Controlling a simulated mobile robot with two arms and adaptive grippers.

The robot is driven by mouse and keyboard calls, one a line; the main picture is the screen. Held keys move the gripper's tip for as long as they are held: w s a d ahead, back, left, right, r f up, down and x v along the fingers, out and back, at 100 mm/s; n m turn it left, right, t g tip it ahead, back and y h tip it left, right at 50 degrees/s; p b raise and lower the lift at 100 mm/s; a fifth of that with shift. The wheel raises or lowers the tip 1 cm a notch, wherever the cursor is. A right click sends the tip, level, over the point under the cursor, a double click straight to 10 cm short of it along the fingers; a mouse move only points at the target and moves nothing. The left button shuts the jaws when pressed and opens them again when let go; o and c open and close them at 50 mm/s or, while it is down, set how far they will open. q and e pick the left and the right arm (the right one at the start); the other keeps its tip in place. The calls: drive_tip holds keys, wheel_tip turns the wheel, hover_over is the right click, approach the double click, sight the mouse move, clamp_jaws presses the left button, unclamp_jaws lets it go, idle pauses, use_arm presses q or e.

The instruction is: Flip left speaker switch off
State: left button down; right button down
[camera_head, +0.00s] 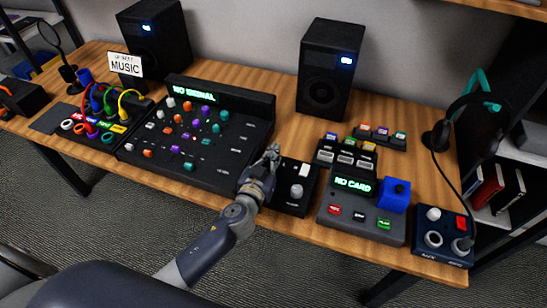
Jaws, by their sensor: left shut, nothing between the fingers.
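The left speaker (157,50) is a black box at the back left of the desk, with a small lit blue-white spot on its front. The right speaker (328,82) stands at the back centre and shows a similar lit spot. I cannot make out a switch on either at this size. My left gripper (273,152) is shut and empty. In the picture it lies between the mixer and a small black box (291,202) with a white block and a grey knob. It is well to the right of the left speaker. My right gripper is not in view.
A mixer (228,167) with coloured knobs and a "NO SIGNAL" display lies in front of the speakers. A patch box with coloured cables (125,100) and a "MUSIC" sign (125,64) stand left. A "NO CARD" device (325,217) and headphones (443,135) are right.

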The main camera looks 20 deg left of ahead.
use_arm(q)
drive_tip(key=shift+w+f, duration=0.1)
drive_tip(key=shift+f, duration=0.65)
drive_tip(key=shift+w+r+g+p, duration=0.2)
drive_tip(key=shift+g+p, duration=0.1)
drive_tip(key=shift+p, duration=0.85)
drive_tip(key=shift+f+p, duration=0.25)
drive_tip(key=shift+p, duration=0.05)
drive_tip(key=shift+f+b, duration=0.2)
drive_tip(key=shift+b, duration=0.1)
drive_tip(key=r+p, duration=0.2)
drive_tip(key=r, duration=0.1)
drive_tip(key=r+p, duration=0.1)
drive_tip(key=shift+w+a+r+p, duration=0.1)
drive_tip(key=shift+w+r+p, duration=0.05)
drive_tip(key=shift+w+p, duration=0.2)
drive_tip(key=s+r, duration=0.3)
drive_tip(key=s, duration=0.6)
drive_tip(key=shift+s+r+b, duration=0.15)
drive_tip(key=shift+s+b, duration=0.15)
drive_tip(key=shift+b, duration=0.1)
drive_tip(key=shift+a, duration=0.1)
